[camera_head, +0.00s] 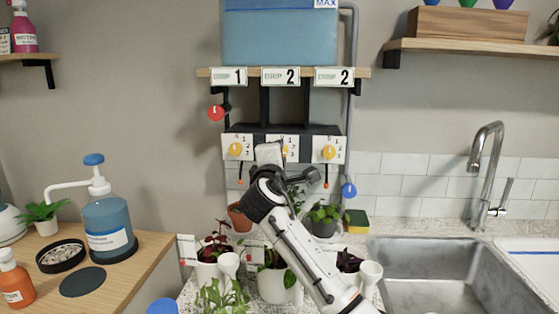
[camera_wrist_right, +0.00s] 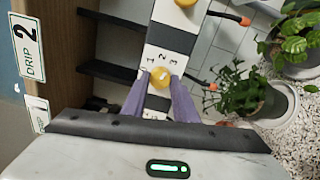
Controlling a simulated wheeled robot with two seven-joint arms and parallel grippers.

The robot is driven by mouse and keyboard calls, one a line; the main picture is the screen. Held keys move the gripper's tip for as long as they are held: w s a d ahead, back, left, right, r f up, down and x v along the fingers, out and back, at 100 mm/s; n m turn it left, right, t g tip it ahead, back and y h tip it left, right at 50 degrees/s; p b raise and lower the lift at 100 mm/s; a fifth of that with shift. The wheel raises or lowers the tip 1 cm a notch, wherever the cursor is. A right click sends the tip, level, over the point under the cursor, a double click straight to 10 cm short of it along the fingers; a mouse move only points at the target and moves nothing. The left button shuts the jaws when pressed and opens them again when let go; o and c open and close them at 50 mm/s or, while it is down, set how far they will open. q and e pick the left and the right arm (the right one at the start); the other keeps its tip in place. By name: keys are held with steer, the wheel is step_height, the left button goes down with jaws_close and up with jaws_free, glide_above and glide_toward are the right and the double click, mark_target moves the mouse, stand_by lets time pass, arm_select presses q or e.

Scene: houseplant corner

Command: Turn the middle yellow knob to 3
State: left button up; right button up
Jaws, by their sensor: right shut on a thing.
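The middle yellow knob (camera_head: 285,151) sits on a white numbered plate on the dark panel, mostly hidden by my right gripper in the head view. In the right wrist view the knob (camera_wrist_right: 160,77) lies between the purple fingertips of my right gripper (camera_wrist_right: 161,75), which are shut on it. The numbers 1, 2 and 3 show beside it on the plate (camera_wrist_right: 163,57). A pale mark shows on the knob, but I cannot tell which number it points at. My left gripper is not in view.
A left yellow knob (camera_head: 235,149) and a right yellow knob (camera_head: 328,152) flank it. A blue tank (camera_head: 280,38) stands on the shelf above. Several potted plants stand below, with a sink (camera_head: 440,275) at the right.

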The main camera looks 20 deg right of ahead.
steer(key=shift+m+b, duration=0.4)
steer(key=shift+m, duration=0.7)
steer(key=o, duration=1.1)
steer(key=shift+c, duration=0.2)
steer(key=shift+s, duration=0.1)
